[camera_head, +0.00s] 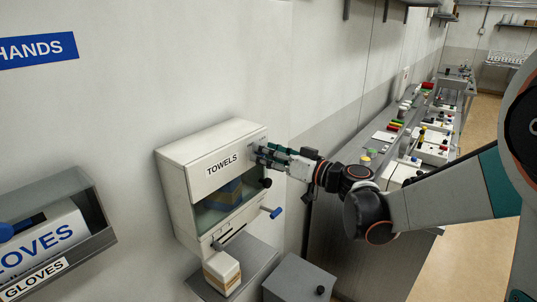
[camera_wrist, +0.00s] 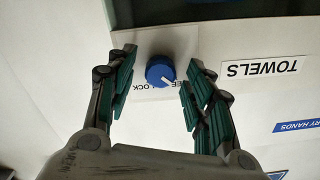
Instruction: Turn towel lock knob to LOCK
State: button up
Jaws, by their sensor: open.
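The round blue towel lock knob (camera_wrist: 160,70) shows in the wrist view with a white pointer mark toward its lower right. My gripper (camera_wrist: 157,84) is open, with one finger on each side of the knob and gaps visible between pads and knob. In the head view my gripper (camera_head: 263,154) is at the upper right part of the white towel dispenser (camera_head: 215,163), right of the word "TOWELS". The knob is hidden there behind the fingers.
A black knob (camera_head: 265,183) and a blue-tipped lever (camera_head: 276,212) stick out below my gripper on the dispenser's right side. A glove box holder (camera_head: 85,205) is at left. A grey box (camera_head: 298,280) stands below. A long cluttered counter (camera_head: 345,175) runs behind my arm.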

jog(key=c, duration=1.1)
jog(key=shift+m, duration=0.4)
jog(key=shift+m+b, duration=1.7)
jog(key=shift+m, duration=6.9)
